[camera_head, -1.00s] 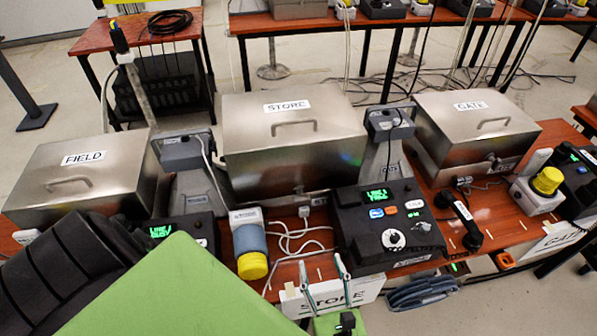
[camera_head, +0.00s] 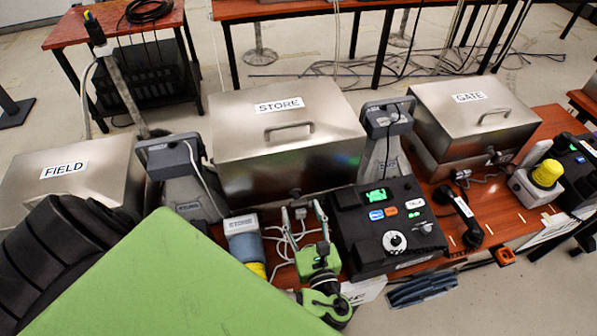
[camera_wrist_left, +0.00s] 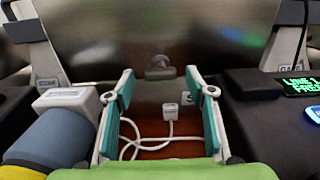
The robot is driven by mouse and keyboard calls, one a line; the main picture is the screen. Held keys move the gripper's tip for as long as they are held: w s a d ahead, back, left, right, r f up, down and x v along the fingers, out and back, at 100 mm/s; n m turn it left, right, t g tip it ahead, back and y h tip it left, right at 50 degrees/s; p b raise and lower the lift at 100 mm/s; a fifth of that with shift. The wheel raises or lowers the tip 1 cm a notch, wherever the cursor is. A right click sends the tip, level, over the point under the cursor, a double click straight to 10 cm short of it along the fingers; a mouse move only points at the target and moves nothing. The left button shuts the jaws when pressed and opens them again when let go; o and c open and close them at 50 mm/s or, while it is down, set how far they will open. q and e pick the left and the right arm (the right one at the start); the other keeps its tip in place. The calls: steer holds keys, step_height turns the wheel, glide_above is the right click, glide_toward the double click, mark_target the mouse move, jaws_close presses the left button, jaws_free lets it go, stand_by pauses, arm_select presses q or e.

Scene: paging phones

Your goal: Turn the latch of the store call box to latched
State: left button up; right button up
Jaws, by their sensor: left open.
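The store call box (camera_head: 237,150) is a metal box with a lid handle and a STORE label, at the back centre of the head view. Its latch (camera_head: 295,193) is a small dark knob low on the front face. In the left wrist view the latch (camera_wrist_left: 159,68) shows ahead, between and beyond my fingertips, with its wider part about level. I cannot tell whether it is latched. My left gripper (camera_head: 303,212) is open and empty in front of the box, apart from the latch. Its two teal-padded fingers also show in the wrist view (camera_wrist_left: 160,80). My right gripper is not in view.
A black phone console (camera_head: 360,222) stands right of my left gripper, and a grey-and-yellow beacon (camera_head: 246,247) stands left. White cables (camera_wrist_left: 150,147) lie on the table under the fingers. The field box (camera_head: 70,180) and gate box (camera_head: 475,112) flank the store box.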

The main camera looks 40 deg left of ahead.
mark_target(299, 206)
arm_select(q)
steer(key=x, duration=0.3)
steer(key=shift+r, duration=0.1)
steer(key=shift+w+a, duration=0.15)
steer(key=shift+w, duration=0.05)
steer(key=c, duration=1.1)
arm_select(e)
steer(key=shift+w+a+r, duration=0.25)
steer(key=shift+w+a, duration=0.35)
